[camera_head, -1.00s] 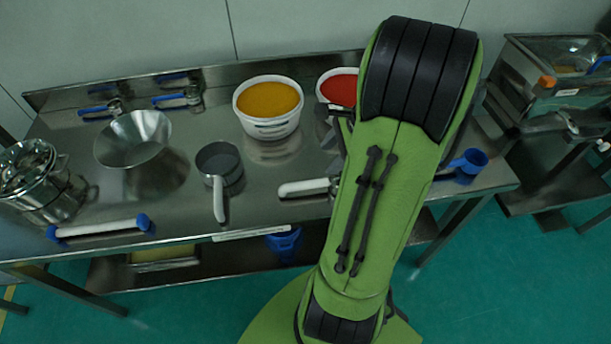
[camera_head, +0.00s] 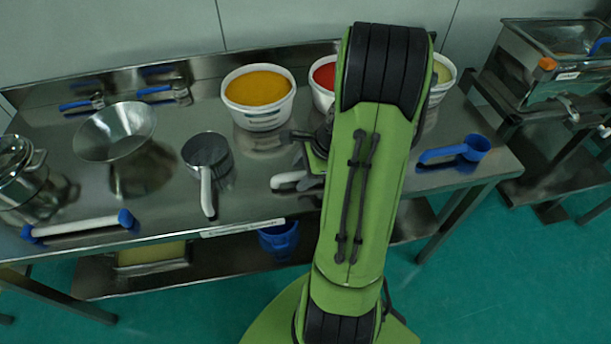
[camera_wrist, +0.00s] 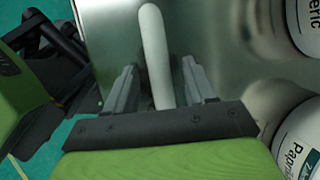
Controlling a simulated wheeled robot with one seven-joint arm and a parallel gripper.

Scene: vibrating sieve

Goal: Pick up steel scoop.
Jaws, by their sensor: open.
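A white handle (camera_head: 288,181) lies on the steel table, left of my arm in the head view; my arm hides the rest of that tool. In the wrist view a white handle (camera_wrist: 156,50) runs lengthwise between the two fingers of my gripper (camera_wrist: 158,80). The fingers are open, with a gap on each side of the handle. I cannot tell how far above the handle they are. A grey metal cup-shaped scoop (camera_head: 206,150) with its own white handle lies farther left on the table. My fingertips are hidden in the head view.
Tubs of yellow (camera_head: 259,92), red (camera_head: 323,75) and pale (camera_head: 441,75) powder stand along the back. A steel funnel (camera_head: 115,133), a pot (camera_head: 20,165) and a blue-ended bar (camera_head: 80,226) are left. A blue scoop (camera_head: 460,150) lies right. The front edge (camera_head: 240,230) is close.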

